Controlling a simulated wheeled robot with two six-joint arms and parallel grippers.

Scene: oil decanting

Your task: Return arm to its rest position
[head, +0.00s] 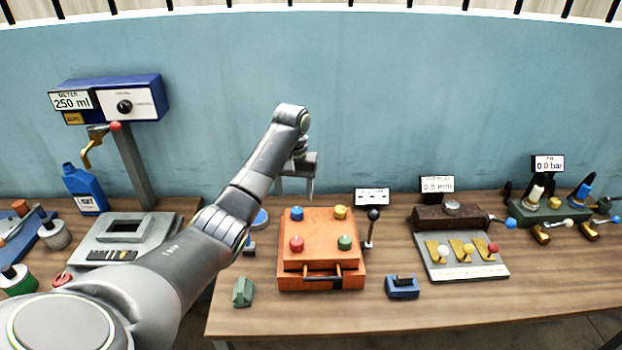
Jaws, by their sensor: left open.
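My left arm comes in from the lower left and reaches up over the bench. My left gripper (297,183) hangs at its end, above the back edge of the orange box. Its fingers point down, with nothing seen between them. A blue oil bottle (84,188) stands upright at the left, apart from the gripper. Behind it is the blue meter (108,98) reading 250 ml, on a grey post with a brass spout (93,146). My right gripper is not in view.
An orange box (320,262) with several coloured knobs stands mid-bench, a black-knobbed lever (372,228) beside it. A grey scale-like unit (121,240) is at left. A gauge block (450,217) and bar-display fixture (548,212) stand right. The front right of the wooden bench (470,302) is clear.

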